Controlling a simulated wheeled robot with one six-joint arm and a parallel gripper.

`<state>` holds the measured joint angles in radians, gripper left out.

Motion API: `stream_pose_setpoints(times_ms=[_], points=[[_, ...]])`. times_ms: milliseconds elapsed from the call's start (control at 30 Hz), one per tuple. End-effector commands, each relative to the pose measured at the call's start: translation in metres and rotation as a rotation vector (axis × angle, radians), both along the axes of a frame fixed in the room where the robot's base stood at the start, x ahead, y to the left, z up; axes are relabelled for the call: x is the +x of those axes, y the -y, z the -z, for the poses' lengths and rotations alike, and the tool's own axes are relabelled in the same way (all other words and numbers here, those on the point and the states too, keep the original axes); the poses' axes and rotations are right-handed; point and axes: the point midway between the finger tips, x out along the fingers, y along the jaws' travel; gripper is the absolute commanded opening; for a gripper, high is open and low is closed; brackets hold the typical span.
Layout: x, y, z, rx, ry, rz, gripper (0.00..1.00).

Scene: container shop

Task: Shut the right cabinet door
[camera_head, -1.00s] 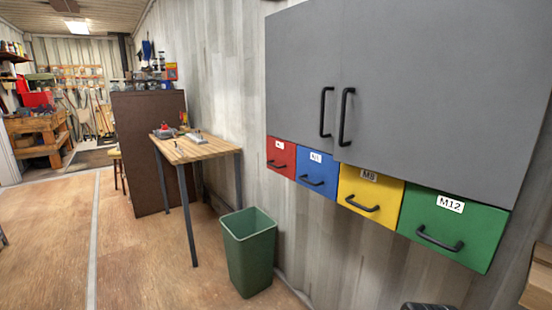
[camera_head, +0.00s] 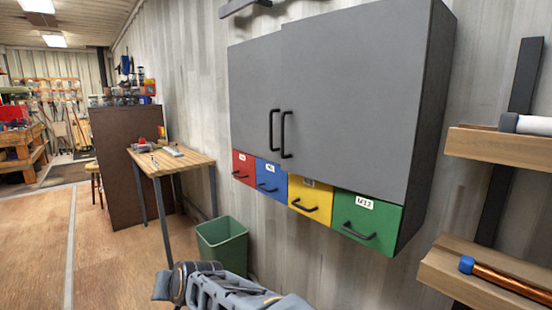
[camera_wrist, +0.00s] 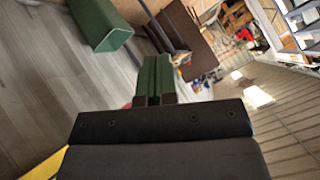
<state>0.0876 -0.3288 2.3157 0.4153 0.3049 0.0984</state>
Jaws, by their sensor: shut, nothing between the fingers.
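The right cabinet door (camera_head: 350,95) is a large grey panel with a black bar handle (camera_head: 286,134) near its left edge. Its left edge looks slightly proud of the left door (camera_head: 254,90), so it seems a little ajar; the exact gap is hard to tell. The left door has its own black handle. My arm shows at the bottom of the head view, below the cabinet, but the fingertips are not clear there. In the wrist view my gripper (camera_wrist: 156,72) is shut and empty, its fingers side by side, away from the door handle.
Red, blue, yellow and green drawers (camera_head: 367,220) sit under the doors. A green bin (camera_head: 222,245) stands on the floor beside a wooden table (camera_head: 170,160). Wooden shelves (camera_head: 500,150) with rods are on the right wall. The floor at left is open.

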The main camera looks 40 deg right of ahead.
Motion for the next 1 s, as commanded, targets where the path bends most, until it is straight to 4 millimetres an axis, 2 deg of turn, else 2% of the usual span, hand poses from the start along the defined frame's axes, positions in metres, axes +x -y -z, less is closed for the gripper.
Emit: stream_pose_setpoints(times_ms=[33,133,233,333,400,533,700,867,1000], points=[[0.029,0.017,-0.041,0.070,0.128,0.128,0.00],[0.070,0.062,-0.100,0.199,0.390,0.402,0.00],[0.088,0.117,-0.147,0.299,0.625,0.692,0.00],[0.084,0.169,-0.178,0.359,0.826,0.975,0.00],[0.073,0.199,-0.191,0.375,0.941,1.155,0.00],[0.048,0.236,-0.202,0.371,1.105,1.427,0.00],[0.022,0.256,-0.204,0.335,1.225,1.652,0.00],[0.011,0.268,-0.204,0.313,1.268,1.737,0.00],[0.009,0.287,-0.204,0.307,1.273,1.750,0.00]])
